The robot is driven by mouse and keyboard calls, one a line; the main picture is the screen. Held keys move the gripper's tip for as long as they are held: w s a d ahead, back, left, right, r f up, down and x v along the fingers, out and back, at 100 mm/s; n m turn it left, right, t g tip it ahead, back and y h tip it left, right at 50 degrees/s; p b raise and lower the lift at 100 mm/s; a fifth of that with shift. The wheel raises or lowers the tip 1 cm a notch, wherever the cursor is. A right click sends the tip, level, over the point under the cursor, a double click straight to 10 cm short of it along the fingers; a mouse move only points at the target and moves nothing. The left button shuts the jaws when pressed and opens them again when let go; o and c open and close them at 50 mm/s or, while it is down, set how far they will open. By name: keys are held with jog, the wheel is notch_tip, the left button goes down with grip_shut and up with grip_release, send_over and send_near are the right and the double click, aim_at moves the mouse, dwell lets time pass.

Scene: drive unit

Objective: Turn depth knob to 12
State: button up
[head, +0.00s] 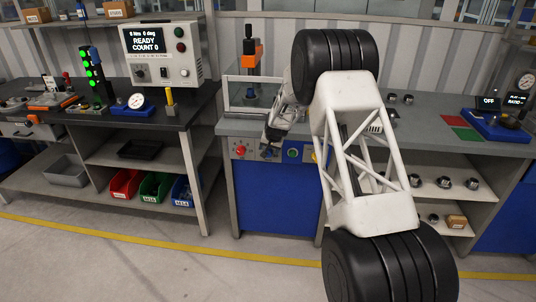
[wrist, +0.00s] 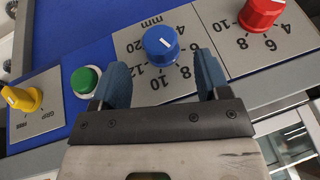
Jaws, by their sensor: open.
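A blue knob (wrist: 161,43) with a white pointer mark sits on a grey scale plate (wrist: 186,24) marked "mm", with numbers including 6, 8, 10, 12 and 20. No "depth" label is readable. The pointer's exact reading is unclear. My gripper (wrist: 162,74) is open, its blue-padded fingers to the left and right of the knob and slightly below it in the wrist view. I see no contact with the knob. In the head view my gripper (head: 270,141) is at the blue bench front, and it mostly hides the blue knob.
A red knob (wrist: 263,12) on another numbered plate is right of the blue knob in the wrist view. A green button (wrist: 86,80) lies close to the left finger. A yellow knob (wrist: 22,98) by a "GRIP" label is further left. A clear-sided guard (head: 250,97) stands above the panel.

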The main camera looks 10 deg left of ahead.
aim_at(269, 154)
jog(key=shift+x, duration=2.5)
jog(key=shift+c, duration=0.3)
jog(key=c, duration=0.9)
jog(key=shift+o, duration=0.2)
jog(key=shift+d+f+m+y, duration=0.1)
jog(key=shift+m+y, duration=0.15)
jog(key=shift+y, duration=0.8)
jog(key=shift+d+f+m+y, duration=0.15)
jog(key=shift+m+y, duration=0.1)
jog(key=shift+y, duration=0.8)
jog(key=shift+d+y, duration=0.1)
jog(key=shift+y, duration=0.5)
jog(key=shift+s+d+f+m+t+y, duration=0.1)
jog(key=shift+m+t+y, duration=0.2)
jog(key=shift+y, duration=0.8)
jog(key=shift+f+m+t+y, duration=0.15)
jog(key=shift+m+y, duration=0.25)
jog(key=shift+y, duration=0.7)
